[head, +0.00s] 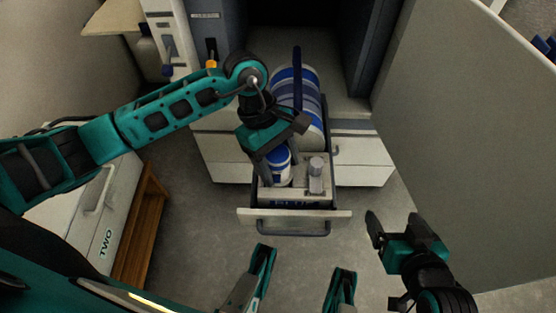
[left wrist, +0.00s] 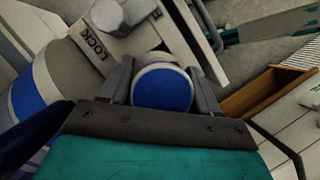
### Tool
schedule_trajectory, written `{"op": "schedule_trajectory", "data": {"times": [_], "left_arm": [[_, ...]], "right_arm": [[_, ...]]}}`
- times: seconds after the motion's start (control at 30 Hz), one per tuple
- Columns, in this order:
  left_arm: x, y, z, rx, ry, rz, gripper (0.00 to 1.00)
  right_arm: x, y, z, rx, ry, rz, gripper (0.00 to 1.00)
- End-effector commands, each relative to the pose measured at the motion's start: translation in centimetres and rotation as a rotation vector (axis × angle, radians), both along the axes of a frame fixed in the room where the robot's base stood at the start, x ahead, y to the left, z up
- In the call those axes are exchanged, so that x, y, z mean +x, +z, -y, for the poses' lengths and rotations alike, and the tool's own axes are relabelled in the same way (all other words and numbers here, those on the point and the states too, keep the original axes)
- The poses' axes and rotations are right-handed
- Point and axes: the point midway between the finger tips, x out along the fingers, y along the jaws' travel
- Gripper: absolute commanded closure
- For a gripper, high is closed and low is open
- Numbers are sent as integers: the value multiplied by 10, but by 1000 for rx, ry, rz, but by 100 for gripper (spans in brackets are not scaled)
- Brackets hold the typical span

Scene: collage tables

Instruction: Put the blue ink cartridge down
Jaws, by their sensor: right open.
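The blue ink cartridge (head: 279,167) is a white and blue cylinder standing in the left part of the pulled-out drawer (head: 291,216). In the left wrist view its round blue end (left wrist: 163,88) faces the camera. My left gripper (head: 275,154) is above the drawer, with one finger on each side of the cartridge, and looks closed on it. The cartridge's lower end is hidden by the drawer, so I cannot tell whether it touches the bottom. My right gripper (head: 392,217) is open and empty, to the right of the drawer.
A grey knob (head: 316,175) stands beside the cartridge; a LOCK label (left wrist: 92,52) shows near it. A tall grey panel (head: 465,130) stands at right. A white cabinet marked TWO (head: 90,215) is at left. The floor in front is clear.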

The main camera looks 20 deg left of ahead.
Motion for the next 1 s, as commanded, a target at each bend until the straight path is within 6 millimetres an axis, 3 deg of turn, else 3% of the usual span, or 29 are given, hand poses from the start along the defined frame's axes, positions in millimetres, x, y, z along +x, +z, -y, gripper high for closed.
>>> {"op": "schedule_trajectory", "data": {"times": [0.2,0.57,1.0], "left_arm": [[0,0,0,0,0,-1,17],[0,7,0,0,0,-1,16],[18,89,-31,1,2,4,16]], "right_arm": [[0,1,0,-1,2,2,16],[0,7,0,-1,1,1,16],[0,15,7,-15,-7,9,16]]}}
